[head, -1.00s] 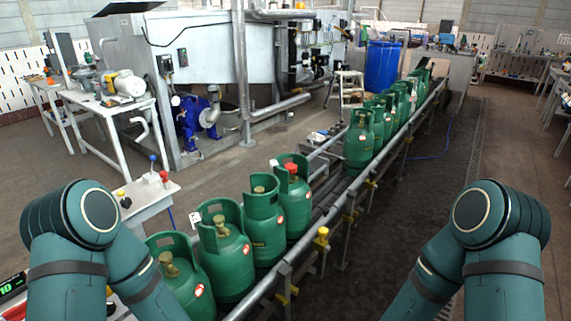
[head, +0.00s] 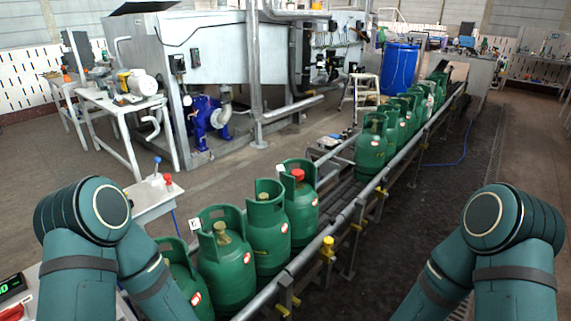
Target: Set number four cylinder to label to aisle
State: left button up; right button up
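Green gas cylinders stand upright in a row on the conveyor (head: 345,188). The near group has a cylinder partly behind my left arm (head: 178,262), then one with a brass-coloured valve (head: 228,268), another with a brass-coloured valve (head: 268,240), and one with a red cap (head: 302,212). Farther along, after a gap, stands another cylinder (head: 371,152) with several more behind it. Small white tags show beside the near group (head: 195,224) and near the red-capped cylinder (head: 280,168). I cannot tell which cylinder is number four. Neither gripper is in view; only my upper arm links show.
A metal guard rail (head: 345,217) with yellow knobs (head: 327,245) runs along the conveyor's right side. The dark floor (head: 400,215) right of it is clear. A digital display (head: 12,287) sits lower left.

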aim_at(302, 202)
jog(key=i+l, duration=0.25)
jog(key=i+l+u, duration=0.15)
jog(key=i+l, duration=0.3)
jog(key=l, duration=0.25)
jog(key=i+l+u, duration=0.15)
jog(key=i+l, duration=0.3)
jog(key=l, duration=0.2)
jog(key=i+l+u, duration=0.15)
jog(key=l, duration=0.2)
jog(key=i+l, duration=0.25)
jog(key=l, duration=0.15)
jog(key=i+l+u, duration=0.1)
jog(key=l, duration=0.25)
jog(key=i, duration=0.1)
